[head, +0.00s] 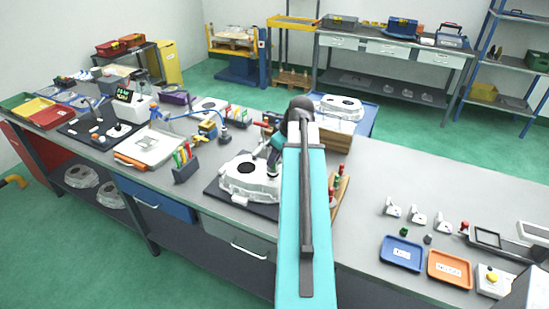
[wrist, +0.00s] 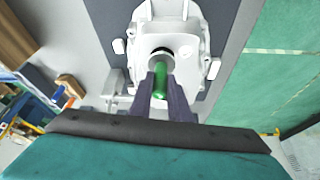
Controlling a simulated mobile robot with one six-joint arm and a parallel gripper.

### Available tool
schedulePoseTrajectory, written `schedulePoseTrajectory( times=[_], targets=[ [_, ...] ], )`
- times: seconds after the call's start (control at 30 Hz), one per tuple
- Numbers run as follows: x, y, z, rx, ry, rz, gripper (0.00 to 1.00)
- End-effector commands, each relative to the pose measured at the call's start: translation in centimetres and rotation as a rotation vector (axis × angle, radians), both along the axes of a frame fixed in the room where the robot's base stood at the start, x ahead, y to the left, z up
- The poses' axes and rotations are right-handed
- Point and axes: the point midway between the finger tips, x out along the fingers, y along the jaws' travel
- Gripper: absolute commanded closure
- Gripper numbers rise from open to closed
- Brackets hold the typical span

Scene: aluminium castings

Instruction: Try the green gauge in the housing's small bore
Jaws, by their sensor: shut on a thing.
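The silver cast housing (head: 240,184) lies on a dark mat on the bench in the head view. It also fills the top middle of the wrist view (wrist: 196,28). My gripper (head: 273,172) is over its right part. In the wrist view my gripper (wrist: 161,86) is shut on the green gauge (wrist: 160,78), which points at a round bore with a pale rim (wrist: 183,53). The gauge's far end overlaps the bore's opening; I cannot tell whether it has entered. In the head view my gripper and arm hide the gauge and this bore.
A wooden rack (head: 343,192) with red and green handled pieces stands right of my arm. A dark holder (head: 185,171) with coloured pieces is left of the housing. Blue (head: 402,253) and orange (head: 449,269) trays lie at right. Bare bench lies between rack and trays.

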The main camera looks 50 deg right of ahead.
Motion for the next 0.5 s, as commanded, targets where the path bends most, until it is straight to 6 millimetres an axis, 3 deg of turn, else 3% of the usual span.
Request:
schedulePoseTrajectory(
  times=[0.5],
  targets=[
    [0.01,0.00,-0.71,0.000,0.000,0.000,1.00]
  ],
)
